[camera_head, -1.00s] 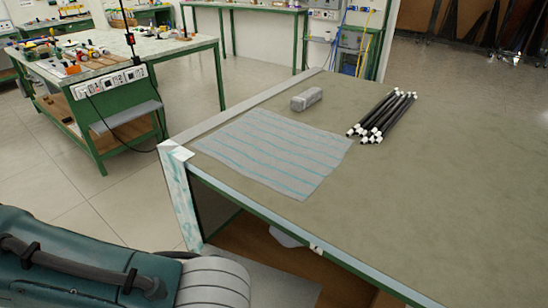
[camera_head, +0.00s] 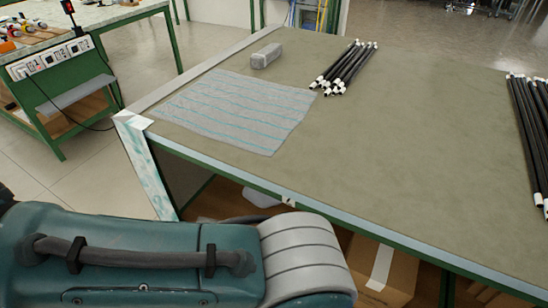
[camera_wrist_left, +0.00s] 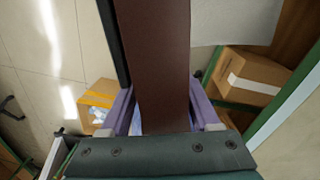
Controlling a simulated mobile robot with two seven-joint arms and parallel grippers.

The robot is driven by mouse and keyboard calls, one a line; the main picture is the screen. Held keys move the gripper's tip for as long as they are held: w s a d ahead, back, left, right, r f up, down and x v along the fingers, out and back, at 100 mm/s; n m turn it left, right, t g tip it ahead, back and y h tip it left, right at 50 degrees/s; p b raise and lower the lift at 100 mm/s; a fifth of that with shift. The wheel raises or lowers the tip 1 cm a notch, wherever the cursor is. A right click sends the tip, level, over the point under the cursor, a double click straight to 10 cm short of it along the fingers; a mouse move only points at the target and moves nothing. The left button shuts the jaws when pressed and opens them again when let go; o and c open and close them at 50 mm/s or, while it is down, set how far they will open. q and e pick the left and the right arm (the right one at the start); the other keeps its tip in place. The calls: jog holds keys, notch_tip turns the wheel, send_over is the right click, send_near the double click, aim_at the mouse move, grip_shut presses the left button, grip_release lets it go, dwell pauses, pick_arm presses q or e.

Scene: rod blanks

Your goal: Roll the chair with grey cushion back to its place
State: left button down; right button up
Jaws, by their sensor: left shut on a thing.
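No chair with a grey cushion shows as a whole in either view. In the left wrist view my left gripper (camera_wrist_left: 163,112), with purple fingers, is shut on a long dark brown panel (camera_wrist_left: 155,50). The panel runs away from the gripper to the top of the picture. I cannot tell which part of the chair it is, if any. In the head view only my left forearm shows at the lower left, beside the front edge of the workbench (camera_head: 420,150); its gripper is hidden there. My right gripper is not in view.
On the workbench lie a striped cloth (camera_head: 230,110), a grey block (camera_head: 266,56), a bundle of black rods (camera_head: 345,68) and more rods (camera_head: 530,130). Cardboard boxes (camera_head: 382,270) stand under it. A green table (camera_head: 75,75) is at the left, with open floor between.

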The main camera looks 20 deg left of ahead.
pick_arm(q)
jog(key=shift+w+d, duration=0.1)
jog(key=shift+d, duration=0.5)
jog(key=shift+c, duration=0.2)
grip_release()
jog(key=shift+a, duration=0.1)
